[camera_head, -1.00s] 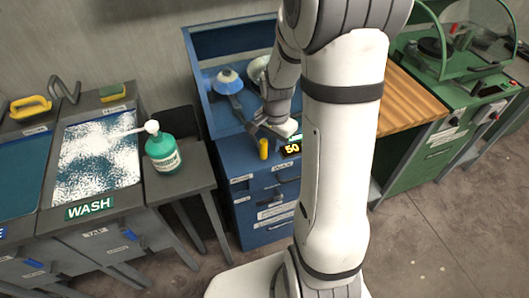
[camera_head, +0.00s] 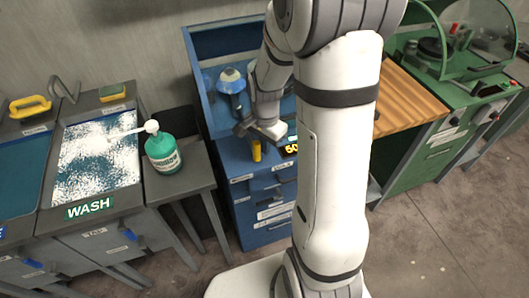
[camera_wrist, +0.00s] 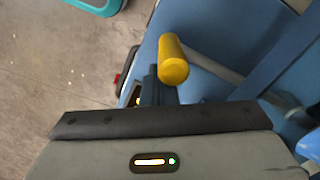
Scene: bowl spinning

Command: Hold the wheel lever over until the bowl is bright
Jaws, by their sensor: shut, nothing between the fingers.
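The yellow-knobbed lever (camera_head: 256,151) stands at the front of the blue wheel cabinet (camera_head: 235,160). Its yellow knob (camera_wrist: 172,62) is large in the wrist view, on a dark stem just beyond my gripper's dark edge. My gripper (camera_head: 242,129) is shut and empty, just above and beside the lever; I cannot tell whether it touches it. The wheel (camera_head: 231,82), with a pale hub and blue body, is inside the cabinet, left of my arm. I cannot make out the bowl; my forearm covers the area right of the wheel.
A lit display (camera_head: 291,146), partly covered, sits right of the lever. A green bottle (camera_head: 162,150) stands on a side table left of the cabinet, next to the WASH basin (camera_head: 97,165). A wooden bench top (camera_head: 410,105) and a green machine (camera_head: 460,110) stand to the right.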

